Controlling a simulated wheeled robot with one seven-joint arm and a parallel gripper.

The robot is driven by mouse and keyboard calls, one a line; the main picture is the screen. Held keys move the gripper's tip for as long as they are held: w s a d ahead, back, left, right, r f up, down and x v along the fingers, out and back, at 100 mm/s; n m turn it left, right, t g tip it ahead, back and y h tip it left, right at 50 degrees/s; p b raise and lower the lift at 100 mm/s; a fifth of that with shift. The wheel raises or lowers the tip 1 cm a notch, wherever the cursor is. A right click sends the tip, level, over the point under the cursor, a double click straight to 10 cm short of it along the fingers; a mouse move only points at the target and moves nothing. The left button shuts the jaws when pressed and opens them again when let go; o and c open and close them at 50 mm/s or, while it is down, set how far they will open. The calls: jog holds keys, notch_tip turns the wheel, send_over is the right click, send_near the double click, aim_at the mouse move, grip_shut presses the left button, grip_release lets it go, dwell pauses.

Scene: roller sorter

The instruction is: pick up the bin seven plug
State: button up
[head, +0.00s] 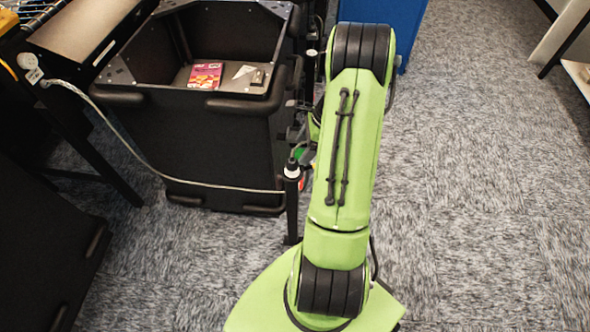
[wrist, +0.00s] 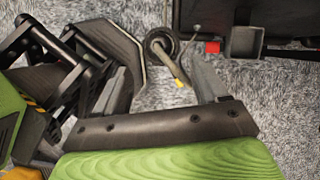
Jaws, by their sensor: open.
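In the head view, a small black plug-like piece with a white collar (head: 291,168) sits upright on top of a thin black post (head: 292,212). A grey cable runs to it from the left. I take it for the bin seven plug, but no label is readable. My gripper is mostly hidden behind my green arm in the head view. In the wrist view my gripper (wrist: 165,88) is open, its two dark fingers apart with nothing clasped. A dark round part with a grey stem and yellow tip (wrist: 163,48) shows between and beyond the fingers; I cannot tell whether it is the plug.
A black bin (head: 225,150) holding a red and yellow packet (head: 205,76) stands behind the post. The cable starts at a round fitting (head: 28,61) at left. A blue bin (head: 398,22) stands behind. Carpet (head: 470,190) at right is clear.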

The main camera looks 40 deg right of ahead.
aim_at(294, 161)
jog(key=b+x, duration=0.3)
jog(key=x, duration=0.6)
jog(key=shift+w+a+f, duration=0.15)
jog(key=c, duration=1.4)
notch_tip(294, 161, up, 10)
jog(key=p, duration=0.3)
jog(key=shift+p, duration=0.35)
grip_shut()
